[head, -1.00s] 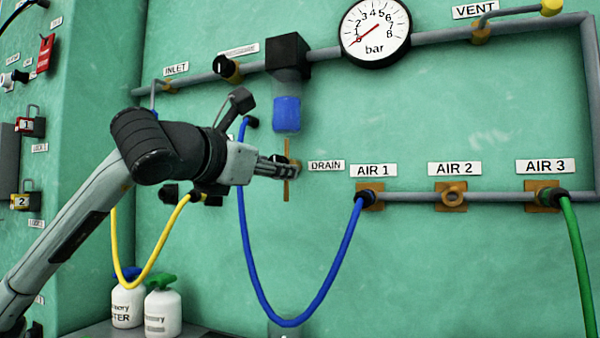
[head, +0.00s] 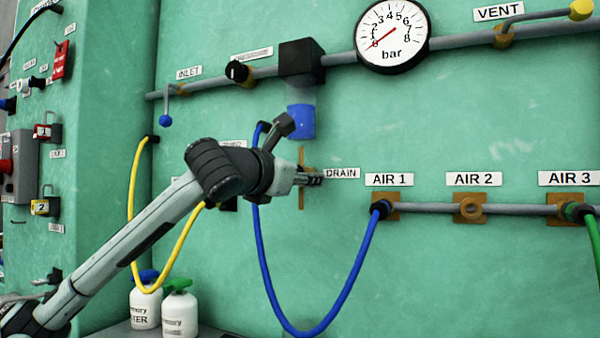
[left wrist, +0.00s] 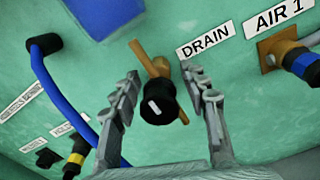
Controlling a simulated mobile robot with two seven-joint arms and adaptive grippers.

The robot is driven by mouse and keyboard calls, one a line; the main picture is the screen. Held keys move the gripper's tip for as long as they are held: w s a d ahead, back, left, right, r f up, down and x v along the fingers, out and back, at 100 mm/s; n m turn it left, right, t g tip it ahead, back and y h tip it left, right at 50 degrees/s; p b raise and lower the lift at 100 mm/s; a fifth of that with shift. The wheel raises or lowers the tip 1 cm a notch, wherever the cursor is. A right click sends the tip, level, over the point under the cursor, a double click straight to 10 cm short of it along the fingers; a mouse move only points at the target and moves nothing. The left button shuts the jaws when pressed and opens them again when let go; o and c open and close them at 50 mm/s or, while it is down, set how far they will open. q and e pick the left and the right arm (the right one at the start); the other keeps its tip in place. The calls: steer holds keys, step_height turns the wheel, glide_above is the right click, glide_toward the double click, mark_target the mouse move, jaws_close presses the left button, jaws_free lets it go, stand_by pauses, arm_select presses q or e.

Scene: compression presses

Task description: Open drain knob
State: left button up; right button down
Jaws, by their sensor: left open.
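The drain knob (left wrist: 158,104) is black with a white mark on its face. It sits in front of a thin brown bar, beside the DRAIN label (left wrist: 206,39), which also shows in the head view (head: 342,173). My left gripper (left wrist: 165,90) is open, with one finger on each side of the knob; whether either finger touches it I cannot tell. My right gripper is not in view.
A blue bowl (head: 300,121) hangs just above the gripper. A blue hose (head: 268,265) loops below to AIR 1, and a yellow hose (head: 133,195) hangs to the left. White bottles (head: 179,312) stand below.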

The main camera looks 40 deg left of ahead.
arm_select(q)
jaws_close()
steer(key=shift+m, duration=0.5)
steer(key=m+p, duration=0.1)
steer(key=m, duration=1.5)
steer(key=shift+m, duration=0.4)
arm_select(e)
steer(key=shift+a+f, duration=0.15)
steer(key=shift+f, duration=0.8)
arm_select(q)
jaws_free()
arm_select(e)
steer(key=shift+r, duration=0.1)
